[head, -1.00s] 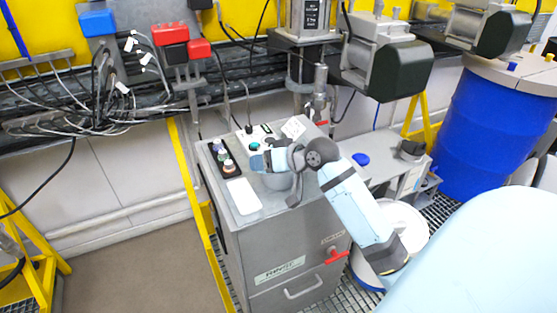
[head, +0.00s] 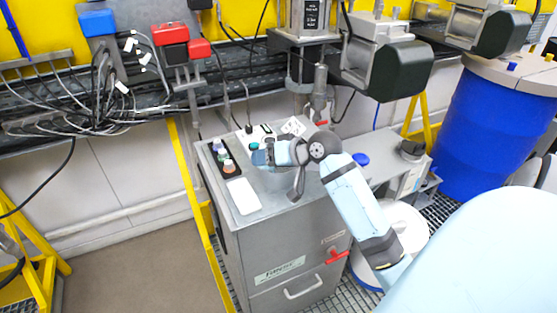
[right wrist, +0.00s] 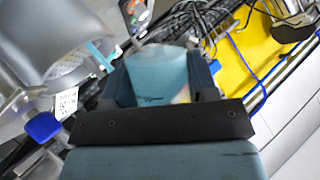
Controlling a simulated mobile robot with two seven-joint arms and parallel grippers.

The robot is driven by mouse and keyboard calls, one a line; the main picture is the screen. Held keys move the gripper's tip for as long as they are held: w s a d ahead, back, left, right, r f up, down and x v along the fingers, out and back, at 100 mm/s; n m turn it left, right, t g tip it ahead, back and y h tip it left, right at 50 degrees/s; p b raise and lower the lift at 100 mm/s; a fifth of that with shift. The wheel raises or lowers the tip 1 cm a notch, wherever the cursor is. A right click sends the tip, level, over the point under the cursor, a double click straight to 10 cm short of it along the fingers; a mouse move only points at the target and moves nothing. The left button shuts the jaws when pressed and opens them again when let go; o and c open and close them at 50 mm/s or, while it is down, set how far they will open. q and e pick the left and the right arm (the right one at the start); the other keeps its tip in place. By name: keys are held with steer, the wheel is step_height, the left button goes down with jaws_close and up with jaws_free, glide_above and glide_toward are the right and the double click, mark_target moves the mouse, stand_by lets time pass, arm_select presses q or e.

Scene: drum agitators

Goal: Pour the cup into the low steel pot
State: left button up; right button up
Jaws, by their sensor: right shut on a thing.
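My right gripper (head: 263,157) is above the top of the grey steel cabinet, with its arm coming in from the lower right. In the right wrist view its dark fingers (right wrist: 158,85) are shut on a pale blue-green cup (right wrist: 160,72), which sits between them. In the head view the cup is mostly hidden by the gripper. My left gripper is not in view.
Agitator motors (head: 385,65) hang at the upper right; a blue drum (head: 495,125) stands right.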

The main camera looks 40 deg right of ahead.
steer(key=shift+r, duration=0.15)
steer(key=shift+d, duration=0.25)
steer(key=shift+m, duration=0.3)
steer(key=shift+w+d+f+y, duration=0.1)
steer(key=shift+f+y, duration=0.1)
steer(key=shift+y, duration=0.1)
steer(key=shift+b, duration=0.3)
steer(key=shift+f+m, duration=0.15)
steer(key=shift+m, duration=0.15)
steer(key=shift+g+y, duration=0.3)
steer(key=shift+d+f, duration=0.1)
